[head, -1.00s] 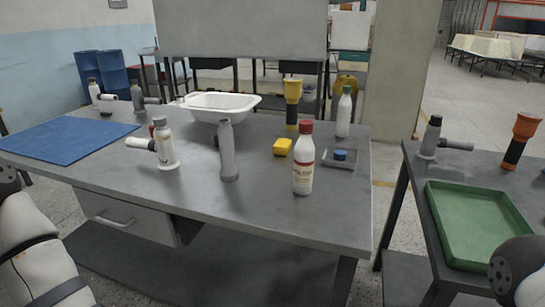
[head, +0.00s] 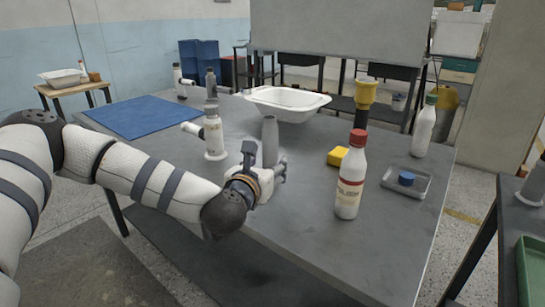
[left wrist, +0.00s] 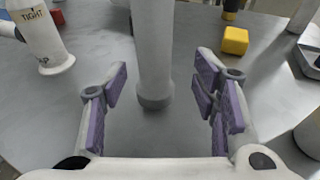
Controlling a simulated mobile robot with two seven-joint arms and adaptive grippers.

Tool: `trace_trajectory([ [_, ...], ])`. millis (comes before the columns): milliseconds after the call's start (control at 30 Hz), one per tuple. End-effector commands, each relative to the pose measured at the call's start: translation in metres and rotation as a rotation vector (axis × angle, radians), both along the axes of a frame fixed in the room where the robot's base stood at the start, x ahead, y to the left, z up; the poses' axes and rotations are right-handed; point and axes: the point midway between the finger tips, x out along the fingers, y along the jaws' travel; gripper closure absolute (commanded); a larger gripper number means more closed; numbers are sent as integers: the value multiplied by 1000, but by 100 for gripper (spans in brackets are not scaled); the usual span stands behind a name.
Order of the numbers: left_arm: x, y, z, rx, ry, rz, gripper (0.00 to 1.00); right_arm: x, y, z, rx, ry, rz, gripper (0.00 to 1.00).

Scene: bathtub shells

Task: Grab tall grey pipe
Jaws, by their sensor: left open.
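The tall grey pipe (head: 270,138) stands upright on the grey table (head: 300,205), near its front edge. In the left wrist view the pipe (left wrist: 154,50) rises at the middle, just beyond and between the spread fingers. My left gripper (head: 268,168) is at the pipe's lower part in the head view. In the left wrist view the left gripper (left wrist: 162,108) is open, with purple pads on both sides and nothing between them at the near end. I cannot tell whether a finger touches the pipe. The right gripper is not in view.
A white pipe fitting (head: 214,135) stands left of the pipe. A red-capped bottle (head: 349,185), yellow block (head: 338,156) and small tray (head: 388,188) are to the right. A white basin (head: 287,101) lies behind. A blue mat (head: 145,116) covers the left.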

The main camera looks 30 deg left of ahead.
Motion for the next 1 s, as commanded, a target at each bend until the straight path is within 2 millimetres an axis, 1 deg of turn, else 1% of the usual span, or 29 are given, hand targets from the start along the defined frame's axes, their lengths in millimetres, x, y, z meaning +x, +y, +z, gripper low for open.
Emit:
trace_trajectory([
  [67,8,4,-1,1,-1,1,46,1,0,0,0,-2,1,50],
  [200,32,19,-2,2,-2,2,46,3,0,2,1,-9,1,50],
  [300,46,23,-8,2,2,-1,46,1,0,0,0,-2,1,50],
  [400,52,24,-9,1,2,-2,46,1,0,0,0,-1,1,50],
  [567,52,24,-8,0,1,-2,46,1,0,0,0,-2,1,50],
  [667,52,24,-8,0,1,-2,66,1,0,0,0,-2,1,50],
  [700,52,24,-8,0,1,-2,75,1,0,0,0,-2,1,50],
  [767,52,24,-8,0,1,-2,89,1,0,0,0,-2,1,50],
  [800,52,24,-8,0,1,-2,98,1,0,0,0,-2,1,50],
  [833,52,24,-8,0,1,-2,100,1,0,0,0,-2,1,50],
  [1000,52,24,-8,1,0,-2,100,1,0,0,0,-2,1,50],
])
